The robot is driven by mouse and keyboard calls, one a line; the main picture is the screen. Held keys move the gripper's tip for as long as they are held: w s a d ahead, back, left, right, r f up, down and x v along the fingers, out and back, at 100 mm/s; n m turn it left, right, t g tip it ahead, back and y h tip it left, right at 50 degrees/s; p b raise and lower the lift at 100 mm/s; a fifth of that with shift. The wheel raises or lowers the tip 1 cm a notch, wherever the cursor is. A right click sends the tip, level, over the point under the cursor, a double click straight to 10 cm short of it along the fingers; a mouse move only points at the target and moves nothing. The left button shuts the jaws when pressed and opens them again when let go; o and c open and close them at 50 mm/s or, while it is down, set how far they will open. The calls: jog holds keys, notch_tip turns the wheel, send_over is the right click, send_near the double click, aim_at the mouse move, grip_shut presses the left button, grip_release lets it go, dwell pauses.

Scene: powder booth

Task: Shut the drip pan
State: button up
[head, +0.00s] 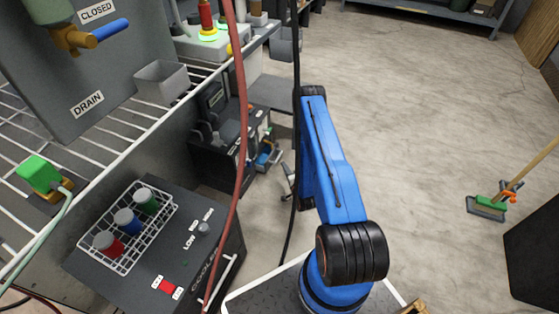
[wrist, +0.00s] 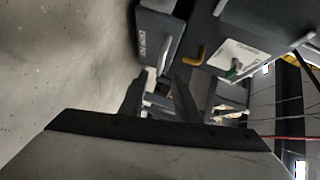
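In the wrist view a dark box-shaped drawer front (wrist: 157,40), which looks like the drip pan, stands out from a dark cabinet. It has a small white label, too blurred to read surely, and a pale handle bar at its lower edge. My gripper (wrist: 158,92) points toward it, with its two dark fingers apart and the handle end near the gap. I cannot tell whether they touch. In the head view my blue arm reaches down past the bench, and the gripper is mostly hidden behind it. I cannot surely pick out the pan there.
A wire shelf (head: 150,120) carries a grey bin (head: 162,81). Below, a dark unit (head: 150,250) holds a wire basket of coloured-capped jars. A red hose (head: 241,120) hangs before the bench.

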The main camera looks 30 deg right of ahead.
jog(key=w, duration=0.3)
jog(key=w+f, duration=0.1)
jog(key=w, duration=0.2)
jog(key=w+d, duration=0.1)
jog(key=w, duration=0.2)
jog(key=shift+f, duration=0.15)
grip_shut()
